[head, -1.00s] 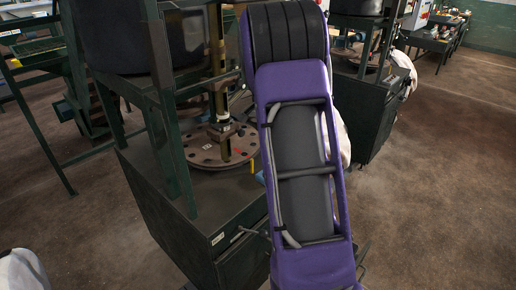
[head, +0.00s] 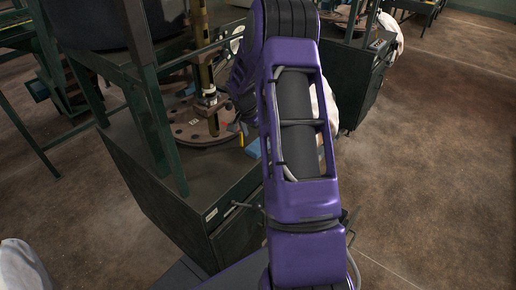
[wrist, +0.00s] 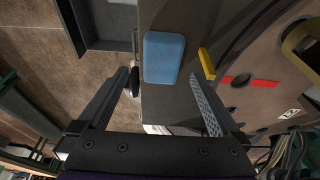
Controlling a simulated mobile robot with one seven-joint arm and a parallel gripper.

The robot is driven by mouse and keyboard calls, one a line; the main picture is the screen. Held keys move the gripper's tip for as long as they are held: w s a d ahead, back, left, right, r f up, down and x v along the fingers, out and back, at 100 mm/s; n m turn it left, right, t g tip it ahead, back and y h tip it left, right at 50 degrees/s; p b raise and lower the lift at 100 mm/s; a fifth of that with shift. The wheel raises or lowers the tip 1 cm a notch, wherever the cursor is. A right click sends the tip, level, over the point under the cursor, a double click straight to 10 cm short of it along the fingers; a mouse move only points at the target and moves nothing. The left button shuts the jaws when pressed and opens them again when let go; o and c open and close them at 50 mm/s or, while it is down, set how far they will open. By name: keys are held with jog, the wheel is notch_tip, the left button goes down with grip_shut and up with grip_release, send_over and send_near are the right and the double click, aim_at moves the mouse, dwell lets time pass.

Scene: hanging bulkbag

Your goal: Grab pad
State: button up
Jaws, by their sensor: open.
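The pad is a blue rounded block (wrist: 163,57) lying on the dark top of the machine cabinet in the wrist view. In the head view a small blue part of the pad (head: 252,149) shows beside my purple arm, which hides the rest. My gripper (wrist: 163,85) is open and empty in the wrist view. Its two fingers point toward the pad, one to each side of it in the picture. I cannot tell the height of the fingertips above the cabinet top.
A yellow bar (wrist: 207,64) lies right of the pad, near the round disc plate (wrist: 262,85) with holes. The plate also shows in the head view (head: 190,128). A green post frame (head: 150,90) stands left of it. A cabinet handle (wrist: 134,45) and open floor (wrist: 40,40) lie left of the pad.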

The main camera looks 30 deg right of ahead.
aim_at(257, 146)
jog(key=shift+w+x, duration=0.2)
jog(key=shift+x, duration=2.7)
jog(key=shift+d, duration=0.1)
jog(key=shift+f+b, duration=0.2)
jog(key=shift+b, duration=0.2)
jog(key=c, duration=1.3)
jog(key=shift+r, duration=0.15)
